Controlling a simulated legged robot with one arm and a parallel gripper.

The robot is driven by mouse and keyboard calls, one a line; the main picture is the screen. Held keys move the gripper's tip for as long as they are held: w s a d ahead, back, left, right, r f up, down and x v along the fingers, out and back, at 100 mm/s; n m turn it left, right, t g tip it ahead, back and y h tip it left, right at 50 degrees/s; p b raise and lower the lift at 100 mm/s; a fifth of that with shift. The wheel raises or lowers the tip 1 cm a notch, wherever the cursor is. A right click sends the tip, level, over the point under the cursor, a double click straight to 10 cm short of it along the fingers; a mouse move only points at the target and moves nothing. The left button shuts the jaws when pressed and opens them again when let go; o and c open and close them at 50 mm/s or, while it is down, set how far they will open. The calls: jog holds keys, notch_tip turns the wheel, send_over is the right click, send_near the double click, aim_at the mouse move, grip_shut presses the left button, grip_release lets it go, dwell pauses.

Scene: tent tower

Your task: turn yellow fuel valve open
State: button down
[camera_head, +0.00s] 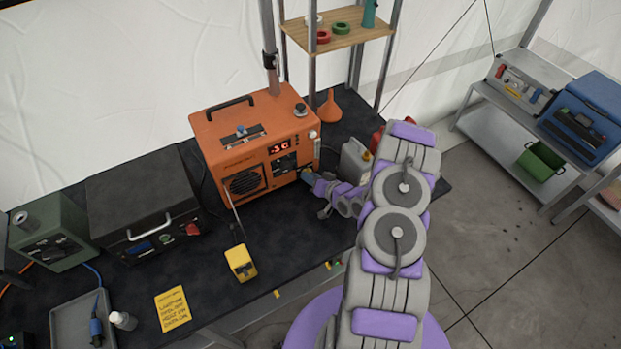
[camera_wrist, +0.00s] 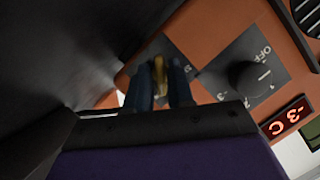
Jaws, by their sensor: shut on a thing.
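The orange heater unit (camera_head: 225,160) stands on the dark bench, with a red display reading about -3 C. My gripper (camera_head: 307,176) reaches its lower right front corner. In the wrist view my gripper (camera_wrist: 160,82) has its two dark fingers shut on the yellow fuel valve (camera_wrist: 158,72), whose handle shows between them in front of a dark panel plate. A black knob (camera_wrist: 248,78) with an OFF mark sits beside it. The fingers hide part of the valve, and its exact turn angle cannot be told. In the head view the valve is not clearly visible.
A grey canister (camera_head: 354,161) and a red container (camera_head: 377,140) stand close to my arm. An orange funnel (camera_head: 329,107) is behind. A yellow handheld device (camera_head: 240,263) lies in front of the heater. A black case (camera_head: 140,195) stands to its left.

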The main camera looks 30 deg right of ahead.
jog(key=shift+d+m+y, duration=0.1)
jog(key=shift+m+y, duration=0.3)
jog(key=shift+m, duration=0.3)
jog(key=c, duration=1.2)
grip_release()
jog(key=shift+d, duration=0.15)
jog(key=shift+w+a, duration=0.15)
jog(key=shift+a, duration=0.2)
jog(key=v, duration=1.7)
jog(key=shift+d+f+p, duration=0.2)
jog(key=shift+d+p, duration=0.05)
jog(key=shift+p, duration=0.1)
jog(key=shift+s, duration=0.2)
